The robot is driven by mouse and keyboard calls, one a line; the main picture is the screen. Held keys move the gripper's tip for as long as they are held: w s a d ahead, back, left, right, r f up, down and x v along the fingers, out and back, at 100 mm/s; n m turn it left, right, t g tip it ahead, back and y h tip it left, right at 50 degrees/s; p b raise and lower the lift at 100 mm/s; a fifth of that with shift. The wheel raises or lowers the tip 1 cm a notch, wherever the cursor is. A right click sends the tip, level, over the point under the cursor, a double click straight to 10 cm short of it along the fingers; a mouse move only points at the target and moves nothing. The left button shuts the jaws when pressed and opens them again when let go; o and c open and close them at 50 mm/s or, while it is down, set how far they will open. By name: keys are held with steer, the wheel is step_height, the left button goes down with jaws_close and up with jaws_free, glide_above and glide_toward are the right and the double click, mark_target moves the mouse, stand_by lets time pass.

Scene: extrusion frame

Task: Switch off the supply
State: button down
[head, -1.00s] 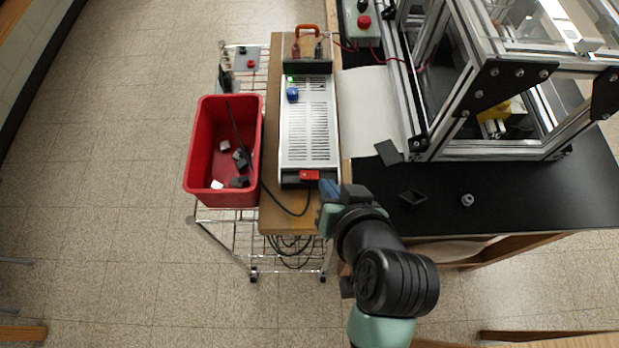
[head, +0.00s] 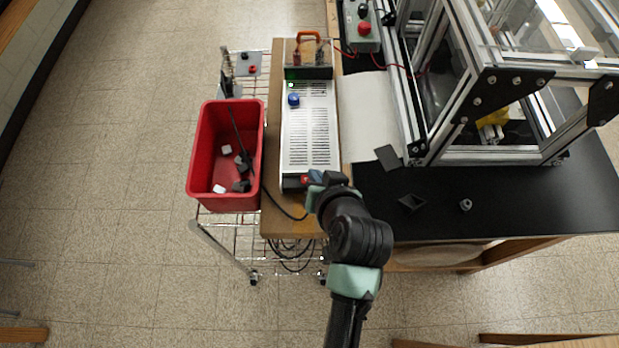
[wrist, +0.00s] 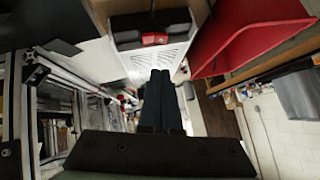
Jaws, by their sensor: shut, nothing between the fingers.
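The supply (head: 310,130) is a long white perforated box on the wooden cart top. A blue knob (head: 293,100) and a lit green light (head: 291,85) are at its far end. A red rocker switch (head: 305,180) sits on its dark near end, partly hidden by my gripper in the head view. The switch (wrist: 155,39) shows clearly in the wrist view, beyond my fingertips. My gripper (head: 322,178) is shut and empty, close by the near right corner of the supply. Its fingers (wrist: 160,80) lie together in the wrist view. I cannot tell whether they touch the switch.
A red bin (head: 197,150) with small blocks stands left of the supply. A dark cable (head: 283,208) curves off the near end. A black bench (head: 520,205) with an aluminium frame (head: 500,155) is to the right. A control box (head: 362,38) stands at the back.

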mark_target(305, 177)
steer(key=f, duration=0.2)
steer(key=w+a+f, duration=0.1)
steer(key=shift+f+p, duration=0.3)
steer(key=shift+p, duration=0.1)
steer(key=shift+a+f, duration=0.15)
steer(key=shift+f, duration=0.5)
